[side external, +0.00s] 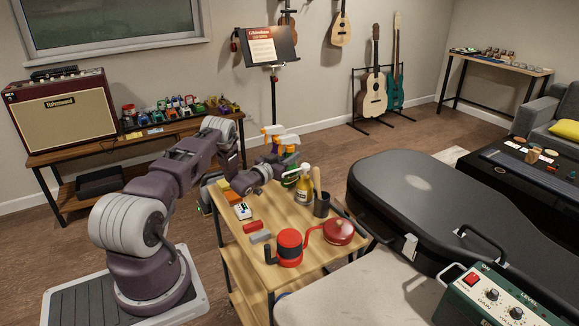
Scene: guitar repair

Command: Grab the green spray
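Several spray bottles stand together at the back of the small wooden cart (262,212). My gripper (286,176) is at the left side of this group, close to the green and yellow bottles. Its fingers are small and overlap the bottles, so I cannot tell whether they are open or touch anything.
A red kettle-like pot (289,247), a red round pot (339,231) and a dark cup (321,204) crowd the cart's front and right. A black guitar case (430,205) is close on the right.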

